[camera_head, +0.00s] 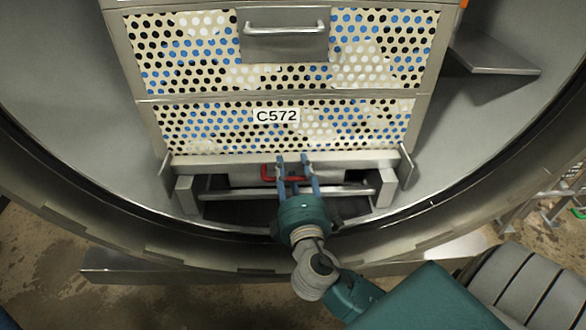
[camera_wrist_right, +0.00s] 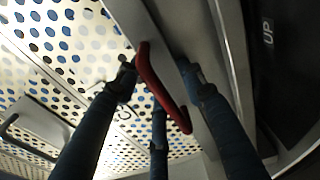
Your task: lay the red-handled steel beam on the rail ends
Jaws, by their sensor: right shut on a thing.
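The steel beam (camera_head: 244,177) shows as a grey piece below the crate's lower edge in the head view, partly hidden by my gripper. Its red handle (camera_head: 269,173) lies at the fingers. In the wrist view the red handle (camera_wrist_right: 158,86) runs between the fingers, against the grey beam. My right gripper (camera_head: 296,165) reaches in from below and is shut on the beam's handle. The left rail end (camera_head: 187,195) and right rail end (camera_head: 386,188) stand on either side of the beam, low in the opening. I cannot tell whether the beam touches them. My left gripper is not in view.
A perforated crate (camera_head: 276,135) labelled C572 stands just behind and above the beam, with a metal handle (camera_head: 286,28) higher up. A round bar (camera_head: 345,191) crosses between the rail ends. The curved vessel rim (camera_head: 130,232) surrounds the opening. A steel shelf (camera_head: 495,68) is at right.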

